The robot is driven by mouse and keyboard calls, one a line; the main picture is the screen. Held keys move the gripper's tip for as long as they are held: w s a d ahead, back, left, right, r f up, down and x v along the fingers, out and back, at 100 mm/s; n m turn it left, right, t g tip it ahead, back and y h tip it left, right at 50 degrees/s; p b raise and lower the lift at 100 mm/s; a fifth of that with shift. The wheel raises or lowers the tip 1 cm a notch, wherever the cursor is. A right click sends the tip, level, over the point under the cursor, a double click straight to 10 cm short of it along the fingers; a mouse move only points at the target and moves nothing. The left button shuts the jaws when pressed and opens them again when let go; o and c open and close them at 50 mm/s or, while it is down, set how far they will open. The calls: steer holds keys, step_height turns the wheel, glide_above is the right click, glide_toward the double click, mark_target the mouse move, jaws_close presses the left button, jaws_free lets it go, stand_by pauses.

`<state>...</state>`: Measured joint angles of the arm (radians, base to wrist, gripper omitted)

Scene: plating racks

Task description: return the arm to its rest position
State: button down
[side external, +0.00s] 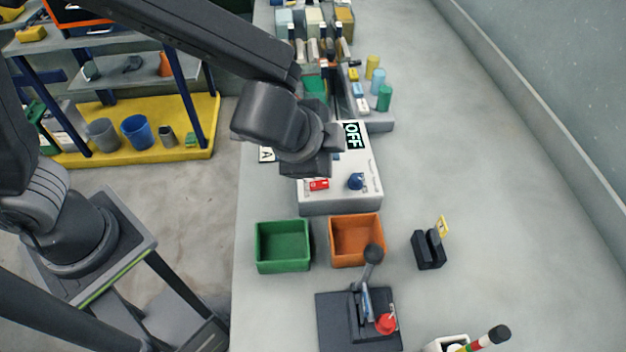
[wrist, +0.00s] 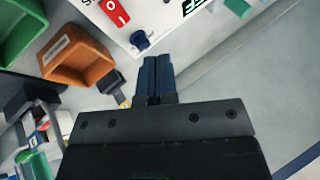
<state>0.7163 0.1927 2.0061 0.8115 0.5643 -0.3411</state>
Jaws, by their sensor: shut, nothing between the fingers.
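My gripper (side external: 335,150) is held above the white control box in the side external view. In the wrist view my gripper's two dark blue fingers (wrist: 157,65) are together, with nothing between them. The white control box (side external: 345,196) shows an "OFF" display (side external: 352,134), a red switch (side external: 319,184) and a blue knob (side external: 355,181). The arm hides part of the box's top. In the wrist view the red switch (wrist: 114,12) and the blue knob (wrist: 140,40) lie just beyond the fingertips.
A green bin (side external: 283,262) and an orange bin (side external: 357,261) stand in front of the box. A lever press (side external: 365,300) and a black holder with a yellow tag (side external: 429,249) are nearby. Colored cylinders (side external: 384,98) stand behind. The right side of the bench is clear.

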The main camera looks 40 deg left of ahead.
steer(key=shift+r, duration=0.35)
steer(key=s+a+r+n+g+y, duration=0.1)
steer(key=s+a+r+n, duration=0.15)
steer(key=a, duration=0.45)
steer(key=s+a+r+n, duration=0.1)
steer(key=a+r+n, duration=0.25)
steer(key=a, duration=0.25)
steer(key=s+a+r+n, duration=0.2)
steer(key=s+a+n, duration=0.3)
steer(key=s, duration=0.5)
steer(key=shift+s+a+r+g+h, duration=0.2)
steer(key=shift+a+r+g+h, duration=0.2)
steer(key=shift+a, duration=0.8)
